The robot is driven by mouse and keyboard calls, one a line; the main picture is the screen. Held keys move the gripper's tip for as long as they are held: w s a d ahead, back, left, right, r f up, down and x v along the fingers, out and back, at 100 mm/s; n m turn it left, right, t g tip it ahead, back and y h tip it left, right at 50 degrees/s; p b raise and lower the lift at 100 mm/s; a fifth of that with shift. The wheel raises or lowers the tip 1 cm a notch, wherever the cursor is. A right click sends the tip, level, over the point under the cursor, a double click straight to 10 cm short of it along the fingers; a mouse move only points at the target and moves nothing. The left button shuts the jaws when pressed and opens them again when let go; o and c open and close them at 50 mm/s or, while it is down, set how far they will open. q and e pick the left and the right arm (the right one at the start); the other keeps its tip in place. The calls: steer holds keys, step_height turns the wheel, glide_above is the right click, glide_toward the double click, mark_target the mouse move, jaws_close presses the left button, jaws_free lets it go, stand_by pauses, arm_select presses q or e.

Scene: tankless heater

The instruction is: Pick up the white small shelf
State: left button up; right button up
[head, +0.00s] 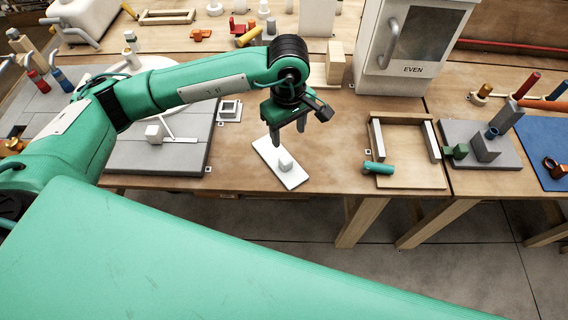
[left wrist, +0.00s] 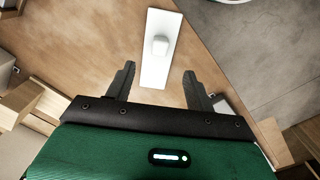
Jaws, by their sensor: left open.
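The white small shelf (head: 291,177) is a flat white plate with a small block on it, lying on the wooden table near its front edge. In the left wrist view the shelf (left wrist: 154,72) lies ahead of and partly between my fingers. My left gripper (head: 289,138) is open and empty, pointing down above the shelf's back part. In the left wrist view the two dark fingers (left wrist: 158,80) are spread wide, apart from the shelf on both sides. My right gripper is not in view.
A grey board (head: 150,168) lies left of the shelf. A wooden frame (head: 405,182) with a teal cylinder (head: 379,168) is to the right. A white oven-like box (head: 378,79) stands behind. Bare tabletop (head: 235,170) surrounds the shelf; the front edge is close.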

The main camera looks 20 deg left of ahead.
mark_target(285, 158)
arm_select(q)
steer(key=f+p, duration=0.1)
steer(key=f, duration=0.7)
steer(key=shift+a+f+p, duration=0.15)
steer(key=shift+a+p, duration=0.05)
steer(key=shift+p, duration=0.2)
steer(key=f, duration=0.1)
steer(key=f+p, duration=0.1)
steer(key=f, duration=0.1)
steer(key=f+p, duration=0.1)
steer(key=shift+w+a+f, duration=0.25)
steer(key=shift+f, duration=0.45)
jaws_close()
